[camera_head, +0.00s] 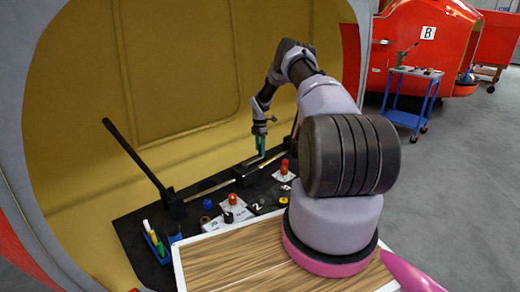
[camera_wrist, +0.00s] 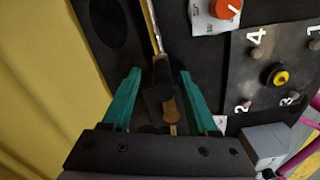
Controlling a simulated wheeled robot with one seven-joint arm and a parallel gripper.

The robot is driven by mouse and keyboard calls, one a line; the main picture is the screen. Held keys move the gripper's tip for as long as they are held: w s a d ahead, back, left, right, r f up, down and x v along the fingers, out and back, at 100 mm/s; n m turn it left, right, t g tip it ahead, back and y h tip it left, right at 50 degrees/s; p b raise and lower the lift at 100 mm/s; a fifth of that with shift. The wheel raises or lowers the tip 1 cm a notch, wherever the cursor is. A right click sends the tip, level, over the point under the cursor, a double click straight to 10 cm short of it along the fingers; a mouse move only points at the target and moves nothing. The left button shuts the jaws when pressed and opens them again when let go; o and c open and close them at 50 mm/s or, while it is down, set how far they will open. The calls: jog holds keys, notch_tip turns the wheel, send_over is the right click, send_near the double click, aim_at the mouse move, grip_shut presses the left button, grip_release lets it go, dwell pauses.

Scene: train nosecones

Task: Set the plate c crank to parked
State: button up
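My gripper (camera_head: 262,148) hangs over the black panel (camera_head: 130,225). In the wrist view my gripper (camera_wrist: 160,76) is open, its teal fingers on either side of a black block (camera_wrist: 157,98) with a tan part below it. A silver rod (camera_wrist: 154,28) runs up from that block. I cannot tell whether the fingers touch it. A numbered plate (camera_wrist: 243,73) with a yellow-and-black knob (camera_wrist: 277,75) lies to the right. I see no letter C, so I cannot tell which fitting is the plate c crank.
A long black lever (camera_head: 137,155) stands up at the left of the panel. Red knobs (camera_head: 233,198) sit on white plates. A rack of coloured pens (camera_head: 155,243) is at the near left. A yellow curved wall (camera_head: 180,60) rises behind. A blue cart (camera_head: 409,118) stands far right.

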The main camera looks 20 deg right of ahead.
notch_tip(320, 180, up, 11)
jog(key=shift+f, duration=0.1)
dwell(0.3)
dwell(0.4)
